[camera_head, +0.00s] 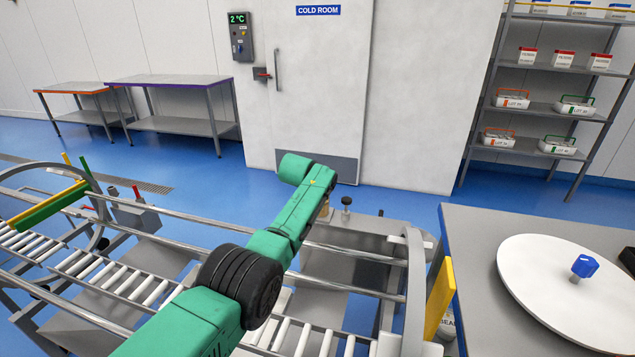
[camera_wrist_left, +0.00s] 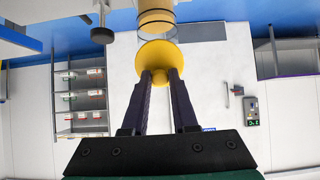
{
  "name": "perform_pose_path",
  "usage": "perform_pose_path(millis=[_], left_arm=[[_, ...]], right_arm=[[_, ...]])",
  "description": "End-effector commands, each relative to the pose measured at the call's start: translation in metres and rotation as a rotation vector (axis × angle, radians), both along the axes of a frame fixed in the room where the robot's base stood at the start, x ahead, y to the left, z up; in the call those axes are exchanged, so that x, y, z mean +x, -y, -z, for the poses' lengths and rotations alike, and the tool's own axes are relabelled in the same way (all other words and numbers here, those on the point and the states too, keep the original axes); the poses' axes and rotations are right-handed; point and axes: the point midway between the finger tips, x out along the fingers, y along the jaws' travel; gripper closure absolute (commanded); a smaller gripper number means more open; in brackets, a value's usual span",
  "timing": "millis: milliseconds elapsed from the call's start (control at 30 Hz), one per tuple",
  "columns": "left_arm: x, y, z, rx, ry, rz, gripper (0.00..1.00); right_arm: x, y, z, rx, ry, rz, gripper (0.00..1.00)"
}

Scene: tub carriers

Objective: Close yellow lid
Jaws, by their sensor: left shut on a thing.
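The yellow lid (camera_wrist_left: 160,53) is a round disc with a small knob, in the left wrist view. My left gripper (camera_wrist_left: 161,77) is shut on its knob, with the two dark fingers on either side. Just beyond the lid is a clear container (camera_wrist_left: 157,30) with a yellow body (camera_wrist_left: 156,13), partly cut off by the picture's top edge. I cannot tell whether the lid touches its rim. In the head view my green left arm reaches over the conveyor rails and hides the gripper and lid. My right gripper is not in view.
A roller conveyor (camera_head: 105,275) with metal rails runs beneath my left arm. At right a bench holds a white round disc (camera_head: 530,262) with a blue-knobbed piece (camera_head: 585,266). A yellow upright plate (camera_head: 439,300) stands at the bench's left edge. Blue floor is open behind.

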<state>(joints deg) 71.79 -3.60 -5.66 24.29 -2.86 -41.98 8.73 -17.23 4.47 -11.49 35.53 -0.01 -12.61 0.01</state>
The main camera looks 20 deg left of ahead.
Motion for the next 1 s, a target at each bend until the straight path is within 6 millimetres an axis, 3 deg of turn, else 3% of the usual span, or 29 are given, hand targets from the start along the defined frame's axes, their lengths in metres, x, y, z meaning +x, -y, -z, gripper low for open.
perform_pose_path(millis=[100, 133, 200, 667, 1000], left_arm=[[0.000, 0.000, 0.002, -0.001, -0.003, -0.001, 1.00], [0.000, 0.000, 0.002, 0.000, -0.003, 0.000, 0.66], [0.000, 0.000, 0.001, 0.000, -0.002, 0.000, 0.43], [-0.002, 0.003, -0.003, 0.000, 0.001, 0.005, 0.43], [-0.025, 0.000, -0.020, -0.002, 0.001, -0.003, 0.43]], right_arm=[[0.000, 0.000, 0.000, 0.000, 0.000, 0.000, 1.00], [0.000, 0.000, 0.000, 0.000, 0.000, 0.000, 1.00], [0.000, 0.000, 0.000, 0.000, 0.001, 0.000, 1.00], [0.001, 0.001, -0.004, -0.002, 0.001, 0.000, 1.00], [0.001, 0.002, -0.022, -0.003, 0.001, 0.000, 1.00]])
